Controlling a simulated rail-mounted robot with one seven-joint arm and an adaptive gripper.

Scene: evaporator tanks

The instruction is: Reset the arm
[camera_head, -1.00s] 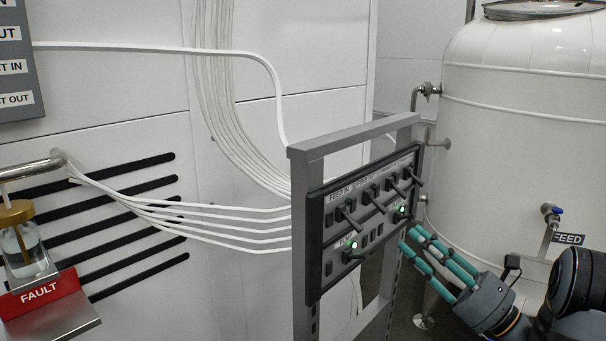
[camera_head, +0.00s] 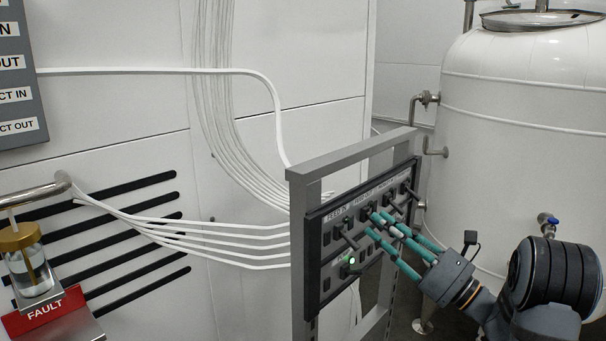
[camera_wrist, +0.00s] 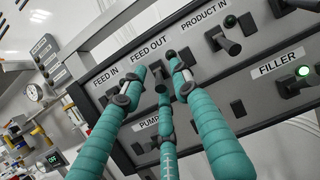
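My gripper (camera_head: 378,225) has teal segmented fingers. It reaches from the right to the upper row of the dark switch panel (camera_head: 314,270). In the wrist view my gripper (camera_wrist: 157,78) has its fingertips over the FEED OUT position, below the FEED OUT label (camera_wrist: 147,48). The fingertips are a little apart, around or just in front of the switch there. The fingers hide most of that switch, so I cannot tell whether they touch or grip it.
A PRODUCT IN switch (camera_wrist: 224,42) and a lit green FILLER lamp (camera_wrist: 303,71) lie to the right. A grey frame (camera_head: 300,190) holds the panel. A white tank (camera_head: 530,110) stands at right. A red FAULT sign (camera_head: 45,311) is at lower left.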

